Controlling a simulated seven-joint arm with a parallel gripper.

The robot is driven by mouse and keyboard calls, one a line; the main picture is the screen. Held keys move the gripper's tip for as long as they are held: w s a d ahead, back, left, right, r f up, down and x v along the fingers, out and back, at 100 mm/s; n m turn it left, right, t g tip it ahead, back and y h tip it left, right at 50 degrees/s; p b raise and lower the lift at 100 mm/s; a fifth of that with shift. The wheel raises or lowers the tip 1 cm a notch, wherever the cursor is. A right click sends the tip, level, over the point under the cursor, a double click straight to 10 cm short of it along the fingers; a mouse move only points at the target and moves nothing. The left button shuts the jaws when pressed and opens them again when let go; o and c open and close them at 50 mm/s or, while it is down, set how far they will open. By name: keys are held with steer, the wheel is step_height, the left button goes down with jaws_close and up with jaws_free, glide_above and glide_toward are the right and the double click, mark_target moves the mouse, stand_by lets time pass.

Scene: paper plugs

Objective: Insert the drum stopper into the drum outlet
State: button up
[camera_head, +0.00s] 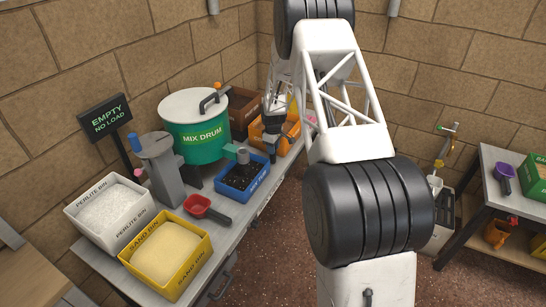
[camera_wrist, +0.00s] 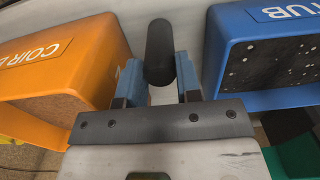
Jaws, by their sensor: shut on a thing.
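My gripper (camera_wrist: 160,82) is shut on a black, round-ended cylinder, which I take to be the drum stopper (camera_wrist: 160,50); it stands up between the two blue fingers in the wrist view. The green mix drum (camera_head: 196,142) stands on the bench to the left. A teal block with a dark round piece, apparently the drum outlet (camera_head: 232,152), juts out over the blue tub. My gripper is apart from it, to its right. The outlet's opening is not clearly visible.
The orange coir bin (camera_wrist: 50,75) and blue tub (camera_wrist: 262,55) flank my gripper in the wrist view. On the bench also stand a yellow sand bin (camera_head: 168,250), a white perlite bin (camera_head: 110,212), a red scoop (camera_head: 200,206) and a grey post device (camera_head: 162,172).

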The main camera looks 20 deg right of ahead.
steer(key=shift+r, duration=0.2)
steer(key=shift+r, duration=2.3)
steer(key=s+a+r, duration=0.4)
steer(key=a+r, duration=0.3)
steer(key=r, duration=0.3)
steer(key=s+a+r, duration=0.5)
steer(key=a+r, duration=0.3)
steer(key=r, duration=0.2)
steer(key=shift+w+a, duration=0.1)
steer(key=shift+f, duration=0.15)
steer(key=shift+f, duration=2.75)
